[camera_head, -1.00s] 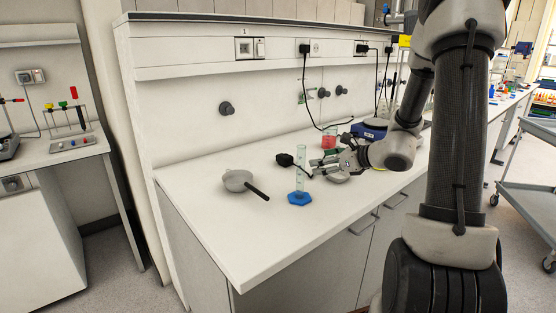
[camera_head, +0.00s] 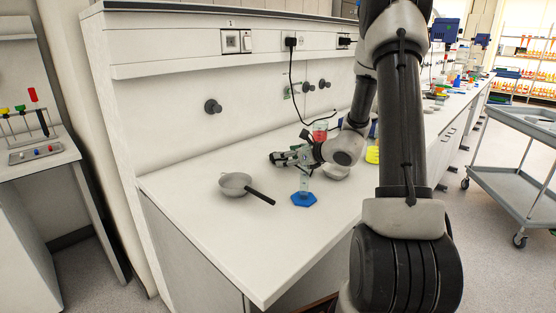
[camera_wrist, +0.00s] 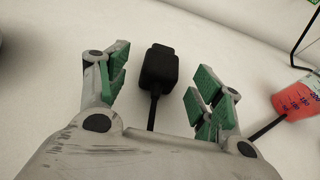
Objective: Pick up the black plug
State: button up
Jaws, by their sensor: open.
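The black plug (camera_wrist: 160,68) shows in the wrist view, on the white worktop, between the two green-padded fingers of my gripper (camera_wrist: 162,82). Its black cable runs back toward my gripper's body. The fingers are spread, with white surface visible on both sides of the plug, so neither touches it. In the head view my gripper (camera_head: 280,158) is low over the bench, just behind and left of the clear cylinder. I cannot make out the plug clearly there.
A clear cylinder with a blue base (camera_head: 303,199) stands close in front of my gripper. A grey pan (camera_head: 235,183) with a black handle lies to the left. A red-filled beaker (camera_head: 320,131) stands behind. The front left worktop is clear.

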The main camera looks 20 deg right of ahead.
jog(key=x, duration=0.3)
jog(key=c, duration=1.1)
jog(key=shift+d+r, duration=0.1)
jog(key=shift+r, duration=0.05)
